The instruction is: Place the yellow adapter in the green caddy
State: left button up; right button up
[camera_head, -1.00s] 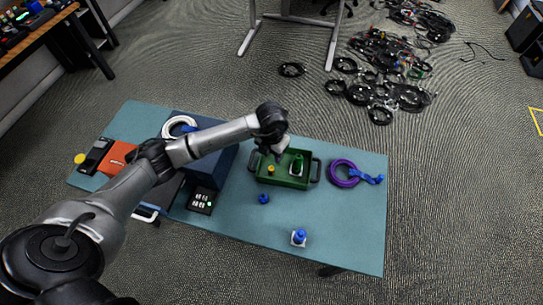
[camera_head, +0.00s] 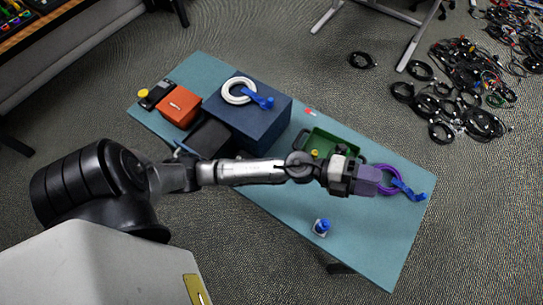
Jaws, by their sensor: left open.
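The green caddy (camera_head: 322,138) stands on the table, partly hidden by my left arm. A small yellow piece (camera_head: 315,153), which looks like the yellow adapter, is inside the caddy near its front left. My left gripper (camera_head: 372,180) is open, to the right of the caddy and near the purple cable coil. I see nothing held in it. My right gripper is not in view.
A purple coil with a blue tie (camera_head: 403,188) lies at the table's right. A blue box (camera_head: 257,120) carries a white coil (camera_head: 236,91). An orange box (camera_head: 179,106) and a yellow round thing (camera_head: 143,92) are left.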

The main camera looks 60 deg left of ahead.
pick_arm(q)
jog(key=s+a+f+n+y, duration=0.35)
jog(key=a+n+y, duration=0.25)
jog(key=n+y, duration=0.4)
jog(key=s+a+f+n+y, duration=0.3)
jog(key=a+f+n+y, duration=0.3)
jog(key=n, duration=0.5)
jog(key=s+f+n+g, duration=0.1)
jog(key=s+f+g, duration=0.1)
jog(key=s, duration=0.4)
jog(key=s+d+f+n+g, duration=0.1)
jog(key=s+f+g, duration=0.2)
jog(key=s+g, duration=0.2)
jog(key=s+f+g, duration=0.2)
jog(key=s+g, duration=0.1)
jog(key=s, duration=0.4)
jog(key=shift+d+f+n+h, duration=0.2)
jog(key=shift+f+n+h, duration=0.2)
jog(key=shift+s, duration=0.15)
